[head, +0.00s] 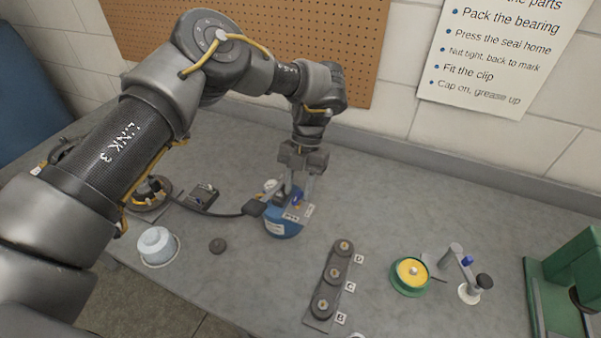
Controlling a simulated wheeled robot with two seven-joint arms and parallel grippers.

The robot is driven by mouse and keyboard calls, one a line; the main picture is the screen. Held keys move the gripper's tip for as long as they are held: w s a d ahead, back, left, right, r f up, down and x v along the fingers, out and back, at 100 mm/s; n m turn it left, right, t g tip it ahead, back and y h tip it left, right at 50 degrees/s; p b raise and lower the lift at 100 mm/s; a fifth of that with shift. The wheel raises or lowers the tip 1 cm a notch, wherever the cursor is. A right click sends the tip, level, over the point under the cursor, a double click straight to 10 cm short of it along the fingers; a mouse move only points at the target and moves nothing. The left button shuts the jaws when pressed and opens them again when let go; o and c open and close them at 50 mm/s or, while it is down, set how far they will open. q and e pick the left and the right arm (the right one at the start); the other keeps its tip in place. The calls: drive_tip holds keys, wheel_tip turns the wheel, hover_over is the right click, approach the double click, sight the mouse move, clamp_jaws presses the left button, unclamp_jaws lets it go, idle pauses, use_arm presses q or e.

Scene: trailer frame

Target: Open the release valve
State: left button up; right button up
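A blue round unit (284,226) with white labels stands on the bench near the middle. A small blue knob or lever (297,199) shows on its top; I cannot tell for sure that this is the release valve. My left gripper (298,192) points down over the top of the unit. Its two fingers are apart, one on each side of the small blue part. Whether they touch it is too small to tell. The fingers hide part of the unit's top. My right gripper is not in view.
A black hose (228,213) runs from the unit left to a small dark box (201,196). A plate with several round parts (332,277), a green dish with yellow inside (410,275), a white pot (157,246) and a green press (565,285) stand around. A pegboard wall is behind.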

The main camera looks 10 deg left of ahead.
use_arm(q)
drive_tip(key=p+v, duration=0.8)
drive_tip(key=v, duration=0.2)
drive_tip(key=shift+r, duration=0.15)
idle(0.5)
